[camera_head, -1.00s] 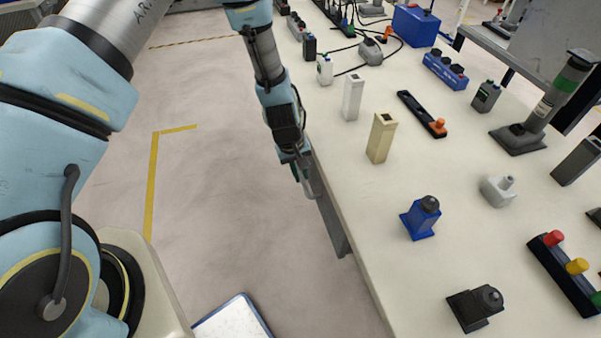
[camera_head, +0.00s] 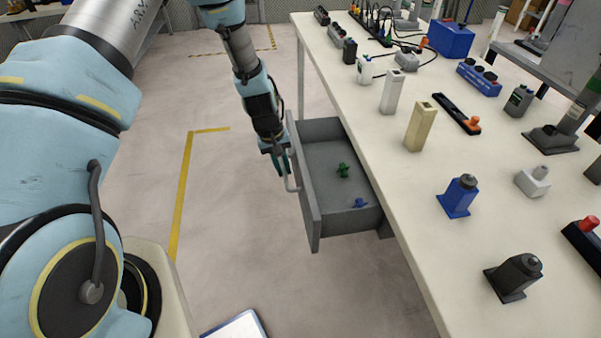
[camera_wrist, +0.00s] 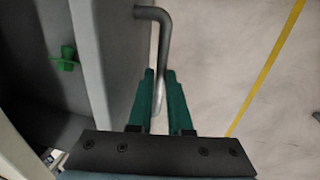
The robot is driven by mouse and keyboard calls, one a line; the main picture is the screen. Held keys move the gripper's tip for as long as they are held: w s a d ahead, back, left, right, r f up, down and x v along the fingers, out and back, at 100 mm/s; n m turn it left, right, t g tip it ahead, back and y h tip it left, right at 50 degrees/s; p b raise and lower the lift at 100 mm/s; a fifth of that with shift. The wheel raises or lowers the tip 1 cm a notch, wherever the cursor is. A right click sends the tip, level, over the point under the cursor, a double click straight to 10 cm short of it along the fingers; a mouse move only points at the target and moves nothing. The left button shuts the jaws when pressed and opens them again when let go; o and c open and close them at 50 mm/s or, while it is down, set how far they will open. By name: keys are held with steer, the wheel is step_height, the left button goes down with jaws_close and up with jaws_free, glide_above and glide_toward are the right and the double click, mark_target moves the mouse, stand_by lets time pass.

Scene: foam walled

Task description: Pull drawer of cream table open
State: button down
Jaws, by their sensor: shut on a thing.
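The cream table (camera_head: 385,165) runs along the right of the head view. Its grey drawer (camera_head: 305,195) is pulled well out from under the table's left edge, so its inside shows. A green object (camera_head: 343,170) and a blue object (camera_head: 359,203) lie in the drawer. The drawer's bar handle (camera_head: 292,187) is on its left-facing front. My gripper (camera_head: 283,175) is at that front, shut on the handle. In the wrist view, the green fingers (camera_wrist: 160,100) close around the grey handle (camera_wrist: 157,40), with the drawer front (camera_wrist: 95,60) just to the left.
Several switches, posts and boxes stand on the tabletop, including a beige post (camera_head: 420,127) and a blue block (camera_head: 459,196). Open floor (camera_head: 235,220) with a yellow line (camera_head: 183,195) lies left of the drawer. A white panel (camera_head: 238,328) is at the bottom.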

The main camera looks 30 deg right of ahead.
steer(key=shift+w+a+b, duration=0.1)
steer(key=shift+w+a, duration=0.25)
steer(key=shift+a, duration=0.55)
steer(key=shift+w+a+b, duration=0.15)
steer(key=shift+w+a, duration=0.15)
steer(key=shift+a, duration=0.65)
steer(key=shift+w+a+b, duration=0.1)
steer(key=shift+w+a, duration=0.25)
steer(key=shift+a, duration=0.55)
steer(key=c, duration=0.8)
jaws_free()
steer(key=shift+c, duration=0.2)
step_height(320, 180, up, 11)
steer(key=a+b, duration=0.2)
steer(key=shift+w+f, duration=0.2)
steer(key=shift+w, duration=0.2)
